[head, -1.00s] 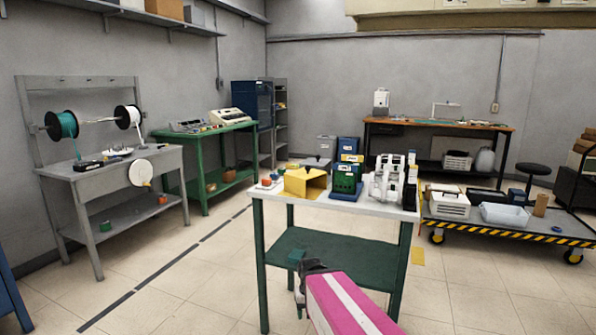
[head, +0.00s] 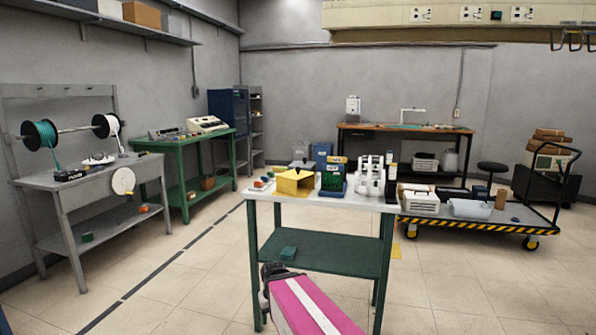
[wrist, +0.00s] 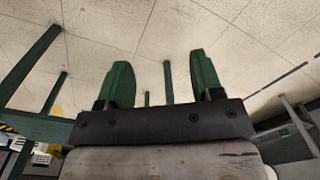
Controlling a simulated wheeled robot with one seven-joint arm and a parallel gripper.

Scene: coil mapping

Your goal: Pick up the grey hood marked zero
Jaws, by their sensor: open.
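A small grey shape (head: 302,164) shows behind the yellow hood (head: 294,182) on the white-topped green table (head: 350,203). It may be the grey hood, but it is mostly hidden and I can read no zero on it. My gripper (wrist: 161,78) is open and empty in the wrist view, its two green fingers apart with floor and table legs beyond. In the head view my pink arm is low in front of the table, with the dark wrist end (head: 272,274) below the tabletop near the left front leg. The fingertips are not clear there.
The tabletop also holds a green block-like unit (head: 334,178), a white machine (head: 371,176) and small orange parts (head: 259,183). A striped trolley (head: 470,224) stands right. Floor on the left is clear.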

